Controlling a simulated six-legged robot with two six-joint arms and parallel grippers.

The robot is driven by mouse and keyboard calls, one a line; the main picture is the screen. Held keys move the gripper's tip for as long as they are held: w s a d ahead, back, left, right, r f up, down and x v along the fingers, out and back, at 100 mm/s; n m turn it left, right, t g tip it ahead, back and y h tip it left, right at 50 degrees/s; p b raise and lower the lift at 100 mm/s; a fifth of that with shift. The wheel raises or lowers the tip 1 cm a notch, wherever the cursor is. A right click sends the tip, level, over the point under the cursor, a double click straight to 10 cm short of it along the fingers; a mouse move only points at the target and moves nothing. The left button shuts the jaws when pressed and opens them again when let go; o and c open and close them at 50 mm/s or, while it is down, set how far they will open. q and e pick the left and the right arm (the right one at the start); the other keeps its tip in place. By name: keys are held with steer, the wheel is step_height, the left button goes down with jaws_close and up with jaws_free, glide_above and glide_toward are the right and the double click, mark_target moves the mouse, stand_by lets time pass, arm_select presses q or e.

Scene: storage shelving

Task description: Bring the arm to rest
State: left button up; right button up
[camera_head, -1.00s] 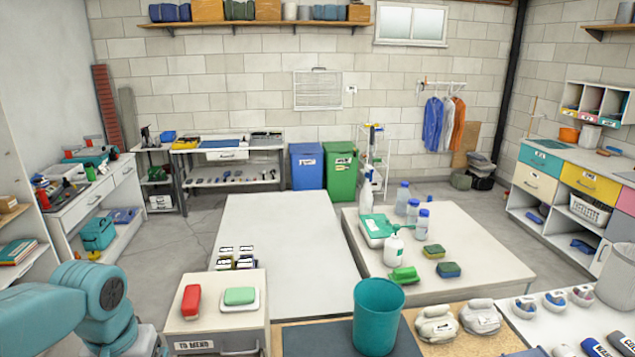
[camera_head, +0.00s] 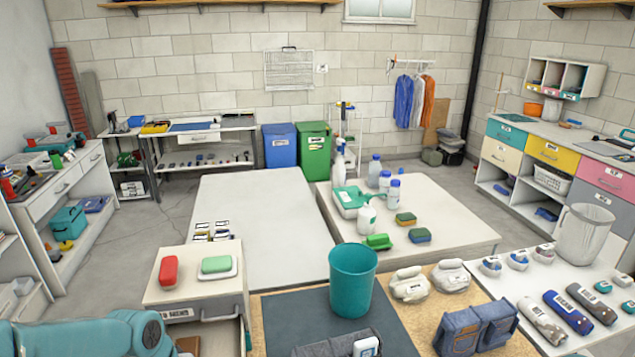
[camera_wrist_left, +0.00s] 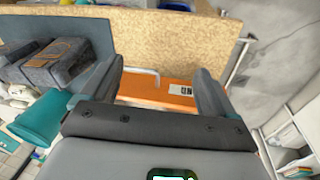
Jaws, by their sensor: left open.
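My left arm (camera_head: 95,335) enters at the lower left of the head view, low and nearly level. Its gripper is outside that view. In the left wrist view, my left gripper (camera_wrist_left: 155,76) has its two dark fingers spread, with nothing held between them. Beyond the fingers is an orange panel (camera_wrist_left: 160,88) with a pale handle and a small label. I cannot tell how far the fingers are from it. My right arm and gripper are in neither view.
A teal bin (camera_head: 353,280) stands on the near worktop, with folded denim items (camera_head: 475,325) to its right. A drawer cabinet (camera_head: 190,290) bears a red and a green item, close to my left arm. A low white table (camera_head: 265,225) lies beyond. Open floor shows at left.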

arm_select(q)
steer(key=s+d+f+b, duration=0.2)
steer(key=s+d+f, duration=0.2)
steer(key=f, duration=0.5)
steer(key=s+d+f+h+b, duration=0.1)
steer(key=s+d+f, duration=0.4)
steer(key=f, duration=0.5)
steer(key=s+d+f+h+b, duration=0.1)
steer(key=s+d+f+b, duration=0.2)
steer(key=f, duration=0.7)
steer(key=s+d, duration=0.2)
steer(key=d, duration=0.1)
steer(key=shift+s+d+f+g+b, duration=0.2)
steer(key=shift+f+g+b, duration=0.1)
steer(key=shift+g, duration=0.1)
steer(key=shift+s+r, duration=0.1)
